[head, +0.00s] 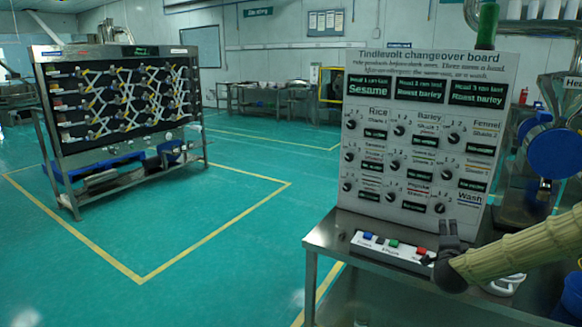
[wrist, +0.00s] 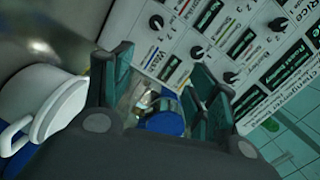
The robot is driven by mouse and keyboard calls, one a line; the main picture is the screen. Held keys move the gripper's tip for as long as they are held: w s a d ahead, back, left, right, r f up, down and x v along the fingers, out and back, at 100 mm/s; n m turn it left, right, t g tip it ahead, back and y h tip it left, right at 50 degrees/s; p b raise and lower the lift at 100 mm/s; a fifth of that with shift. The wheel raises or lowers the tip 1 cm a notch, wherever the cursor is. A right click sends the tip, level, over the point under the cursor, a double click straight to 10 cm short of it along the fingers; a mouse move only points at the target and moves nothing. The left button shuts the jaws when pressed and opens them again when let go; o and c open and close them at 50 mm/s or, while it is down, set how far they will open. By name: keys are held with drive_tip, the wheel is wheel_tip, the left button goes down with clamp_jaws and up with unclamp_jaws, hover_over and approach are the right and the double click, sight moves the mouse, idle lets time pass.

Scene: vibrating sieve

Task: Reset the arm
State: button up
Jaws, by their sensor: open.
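My arm comes in from the right in the head view, and my gripper (head: 449,232) is at its end, in front of the lower right part of the changeover board (head: 415,215). In the wrist view my gripper (wrist: 163,78) has its two dark fingers apart. A blue part (wrist: 165,122) shows between the fingers, but I cannot tell what it is or whether it touches them. The knobs and labels of the changeover board (wrist: 205,45) show beyond the fingers, tilted.
A button strip (head: 392,248) with coloured buttons sits on the steel table (head: 325,235) below the board. A white container with a handle (wrist: 50,105) is left of my gripper in the wrist view. The green floor between is clear.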

drive_tip(key=s+a+f+n+g+y, duration=0.2)
drive_tip(key=s+a+f+n, duration=0.2)
drive_tip(key=s+a+f, duration=0.4)
drive_tip(key=s+a+f+n+g+y, duration=0.25)
drive_tip(key=s+a+f, duration=0.3)
drive_tip(key=f, duration=0.45)
drive_tip(key=s+a+f+n+g+y, duration=0.1)
drive_tip(key=s+a+f+n+y, duration=0.2)
drive_tip(key=s+a+f+n, duration=0.45)
drive_tip(key=s+a+f+n+g, duration=0.1)
drive_tip(key=s+f+n+g, duration=0.1)
drive_tip(key=s, duration=0.9)
drive_tip(key=s+a+f+n+g, duration=0.1)
drive_tip(key=s+f+g, duration=0.3)
drive_tip(key=s, duration=0.8)
drive_tip(key=s+a+f+n+g+p, duration=0.1)
drive_tip(key=s+f, duration=0.5)
drive_tip(key=s, duration=0.6)
drive_tip(key=a+n+g, duration=0.1)
drive_tip(key=a+g, duration=0.1)
drive_tip(key=shift+s+a+f+n+g, duration=0.15)
drive_tip(key=shift+a+f+n+g, duration=0.05)
drive_tip(key=shift+f+n+g, duration=0.15)
drive_tip(key=shift+c, duration=0.2)
